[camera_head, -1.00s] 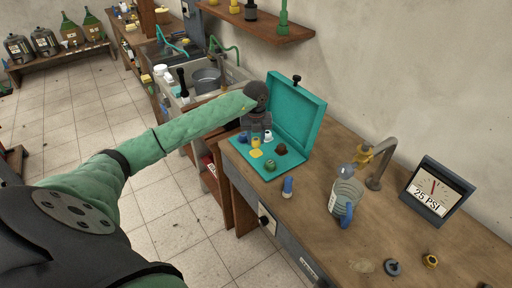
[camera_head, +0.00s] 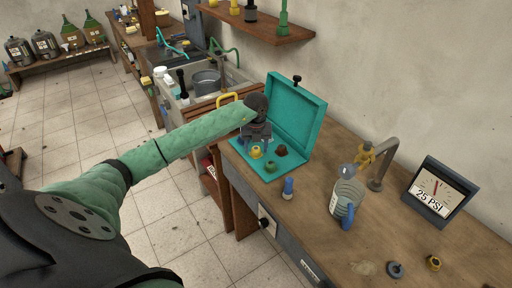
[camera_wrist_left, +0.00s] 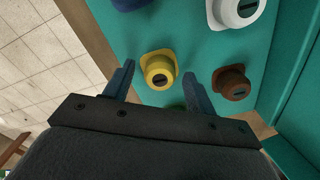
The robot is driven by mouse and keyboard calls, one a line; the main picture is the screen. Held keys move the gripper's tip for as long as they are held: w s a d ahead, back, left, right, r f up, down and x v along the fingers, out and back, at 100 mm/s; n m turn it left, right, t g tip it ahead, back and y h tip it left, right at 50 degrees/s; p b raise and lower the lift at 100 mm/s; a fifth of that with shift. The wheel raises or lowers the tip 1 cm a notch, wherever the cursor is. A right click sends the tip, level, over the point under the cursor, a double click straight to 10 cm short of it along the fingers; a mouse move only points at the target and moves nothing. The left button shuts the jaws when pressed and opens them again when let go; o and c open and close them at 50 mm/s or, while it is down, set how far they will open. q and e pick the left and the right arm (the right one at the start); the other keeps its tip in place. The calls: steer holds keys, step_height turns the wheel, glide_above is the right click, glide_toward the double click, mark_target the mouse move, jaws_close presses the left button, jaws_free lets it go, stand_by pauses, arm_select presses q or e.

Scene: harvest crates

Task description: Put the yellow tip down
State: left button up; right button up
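The yellow tip (camera_head: 256,154) stands on its yellow pad inside the open teal case (camera_head: 297,107). In the left wrist view the yellow tip (camera_wrist_left: 159,72) sits between my two fingers, with a gap on both sides. My left gripper (camera_wrist_left: 160,76) is open, just above the case floor. In the head view the left gripper (camera_head: 257,143) is over the case and partly covers its contents. My right gripper is not in view.
A brown tip (camera_wrist_left: 233,84), a white tip (camera_wrist_left: 238,10) and a green tip (camera_head: 271,167) are close around. The raised case lid is behind. A blue tip (camera_head: 288,188), a jug (camera_head: 344,200) and a gauge (camera_head: 438,190) stand on the bench (camera_head: 325,240).

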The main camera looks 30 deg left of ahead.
mark_target(256, 148)
arm_select(q)
steer(key=shift+r, duration=0.1)
steer(key=shift+r+p, duration=0.3)
steer(key=shift+r, duration=0.05)
step_height(256, 148, up, 11)
steer(key=p, duration=0.4)
steer(key=shift+r, duration=0.2)
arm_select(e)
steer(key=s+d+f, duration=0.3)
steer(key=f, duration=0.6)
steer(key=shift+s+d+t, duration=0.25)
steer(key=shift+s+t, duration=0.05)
arm_select(q)
steer(key=shift+f, duration=0.1)
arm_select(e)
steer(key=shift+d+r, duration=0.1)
